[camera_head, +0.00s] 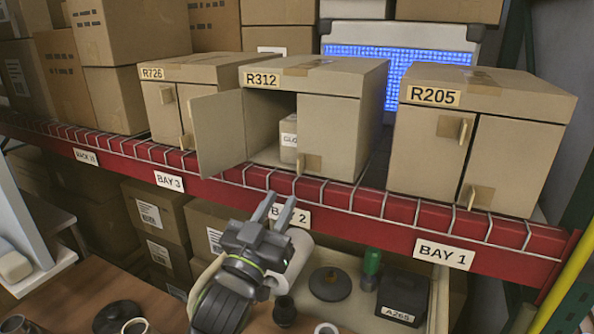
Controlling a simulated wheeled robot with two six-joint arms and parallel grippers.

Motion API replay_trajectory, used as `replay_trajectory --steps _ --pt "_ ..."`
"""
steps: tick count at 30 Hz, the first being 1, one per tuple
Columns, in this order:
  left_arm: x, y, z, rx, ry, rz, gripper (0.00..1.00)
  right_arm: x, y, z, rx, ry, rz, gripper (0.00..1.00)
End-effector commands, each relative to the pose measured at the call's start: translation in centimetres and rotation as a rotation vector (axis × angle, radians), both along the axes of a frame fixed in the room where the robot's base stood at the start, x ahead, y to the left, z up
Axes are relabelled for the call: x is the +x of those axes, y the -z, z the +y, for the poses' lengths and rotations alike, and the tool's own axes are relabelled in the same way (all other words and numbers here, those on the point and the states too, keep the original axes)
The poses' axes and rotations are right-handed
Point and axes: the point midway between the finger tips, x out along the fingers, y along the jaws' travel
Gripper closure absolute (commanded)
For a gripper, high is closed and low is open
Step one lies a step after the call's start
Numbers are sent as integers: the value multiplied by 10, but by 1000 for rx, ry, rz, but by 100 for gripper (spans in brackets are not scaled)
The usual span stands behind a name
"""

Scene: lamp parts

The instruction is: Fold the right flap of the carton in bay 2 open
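The carton R312 (342,78) stands on the red shelf above the BAY 2 label (291,214). Its left flap (218,135) is swung open toward the front left. Its right flap (328,132) is closed across the right half of the front, with a small tab (309,165) at its lower left. A small pale box (289,138) with a partly hidden label stands inside the carton. My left gripper (276,205) is below the shelf edge, in front of the BAY 2 label. Its two fingers point up, are apart and hold nothing. My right gripper is not in view.
Closed cartons R726 (185,72) and R205 (490,92) stand on either side. The red shelf beam (390,228) with wire mesh runs along the front. Below is a tray with a dark disc (330,284), a green-topped item (371,264) and a black box (403,297).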

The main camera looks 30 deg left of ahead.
Motion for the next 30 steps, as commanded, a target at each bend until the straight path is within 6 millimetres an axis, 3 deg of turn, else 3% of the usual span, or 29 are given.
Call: replay_trajectory --steps 3,12,18,26,30 --pt "26 -17 1 2 -1 -1 74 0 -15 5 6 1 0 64" --pt "72 -33 4 0 0 0 74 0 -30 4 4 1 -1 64" --pt "83 -37 5 1 0 0 74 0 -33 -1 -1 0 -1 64" --pt "84 -36 5 1 0 0 74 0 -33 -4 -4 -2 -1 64" --pt "84 -36 5 1 0 0 88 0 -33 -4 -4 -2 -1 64"
